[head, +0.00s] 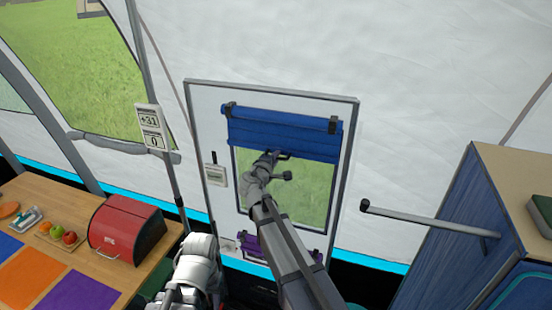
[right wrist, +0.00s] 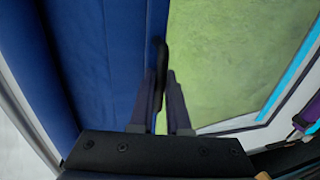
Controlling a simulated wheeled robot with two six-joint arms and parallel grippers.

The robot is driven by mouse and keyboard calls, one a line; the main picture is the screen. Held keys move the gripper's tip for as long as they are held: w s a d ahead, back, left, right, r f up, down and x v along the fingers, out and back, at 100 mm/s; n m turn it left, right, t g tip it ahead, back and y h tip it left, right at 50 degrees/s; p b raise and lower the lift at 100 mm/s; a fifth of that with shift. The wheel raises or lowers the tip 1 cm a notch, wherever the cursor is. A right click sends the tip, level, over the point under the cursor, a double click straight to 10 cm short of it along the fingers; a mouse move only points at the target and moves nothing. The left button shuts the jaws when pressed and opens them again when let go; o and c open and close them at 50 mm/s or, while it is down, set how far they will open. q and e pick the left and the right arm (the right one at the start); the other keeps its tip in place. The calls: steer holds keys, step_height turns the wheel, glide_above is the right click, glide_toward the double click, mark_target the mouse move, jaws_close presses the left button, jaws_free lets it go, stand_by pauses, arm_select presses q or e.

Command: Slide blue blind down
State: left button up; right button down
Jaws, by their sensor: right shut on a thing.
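The blue blind (head: 285,132) hangs across the top of the window in the white panel, covering about its upper third. Its fabric fills the left of the right wrist view (right wrist: 95,60). My right gripper (head: 275,156) is at the blind's lower edge. In the right wrist view its fingers (right wrist: 160,105) are shut on the blind's dark handle (right wrist: 160,55); the fingers partly hide it. My left arm shows low in the head view, and its gripper (head: 170,297) is cut by the bottom edge, its fingers unclear.
Green grass shows through the uncovered window. A purple blind (head: 250,246) is at the window's bottom. A grey rail (head: 430,217) sticks out from the blue cabinet (head: 450,230) at right. A wooden counter with a red bread box (head: 127,230) stands at left.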

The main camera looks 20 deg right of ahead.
steer(key=shift+f, duration=0.1)
stand_by(0.8)
step_height(320, 180, down, 43)
steer(key=b, duration=4.3)
steer(key=shift+f+b, duration=0.2)
steer(key=shift+b, duration=0.15)
steer(key=shift+s, duration=0.15)
steer(key=c, duration=1.3)
jaws_free()
steer(key=shift+o, duration=0.6)
steer(key=shift+f, duration=0.1)
steer(key=o, duration=0.3)
steer(key=shift+a, duration=0.1)
